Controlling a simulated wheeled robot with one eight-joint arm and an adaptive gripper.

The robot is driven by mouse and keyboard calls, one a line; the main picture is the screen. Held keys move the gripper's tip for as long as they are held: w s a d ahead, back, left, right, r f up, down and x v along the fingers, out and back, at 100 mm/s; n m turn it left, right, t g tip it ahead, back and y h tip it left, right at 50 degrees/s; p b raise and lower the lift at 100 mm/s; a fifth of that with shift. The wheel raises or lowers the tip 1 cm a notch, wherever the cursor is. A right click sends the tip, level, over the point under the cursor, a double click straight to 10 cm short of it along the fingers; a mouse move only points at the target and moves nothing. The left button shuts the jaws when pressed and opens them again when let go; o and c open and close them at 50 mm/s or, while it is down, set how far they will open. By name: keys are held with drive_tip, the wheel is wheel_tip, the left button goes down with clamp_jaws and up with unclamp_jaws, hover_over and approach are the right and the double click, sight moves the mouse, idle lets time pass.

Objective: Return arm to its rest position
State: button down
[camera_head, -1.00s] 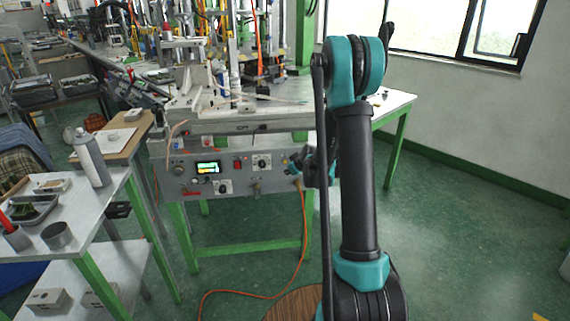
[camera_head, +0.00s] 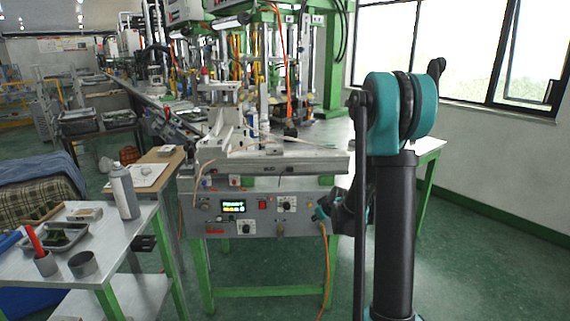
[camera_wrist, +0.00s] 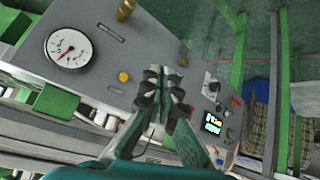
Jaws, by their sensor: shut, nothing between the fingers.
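My gripper (camera_wrist: 165,92) shows in the wrist view, its two dark fingertips together, shut and empty. It points toward the grey control panel (camera_wrist: 85,50) of the wax injection machine, with a round gauge (camera_wrist: 70,48), a yellow button and a small lit display (camera_wrist: 212,124). In the head view my arm stands upright at the right, its teal joint at the top. The gripper end is mostly hidden there behind the arm, near the right end of the machine's panel (camera_head: 272,228).
An orange hose (camera_head: 327,275) hangs from the panel. Green floor (camera_head: 480,270) is open at the right, before the wall and windows.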

drive_tip(key=s+d+m+g+h, duration=0.1)
drive_tip(key=s+d+m+g, duration=0.1)
drive_tip(key=s, duration=1.5)
drive_tip(key=s+d+r+m+g+h, duration=0.1)
drive_tip(key=s+m, duration=0.3)
drive_tip(key=s, duration=1.3)
drive_tip(key=shift+s+d+m+g+h, duration=0.15)
drive_tip(key=shift+d+m+g+h, duration=0.15)
drive_tip(key=shift+d+g+h, duration=0.15)
drive_tip(key=shift+a, duration=0.15)
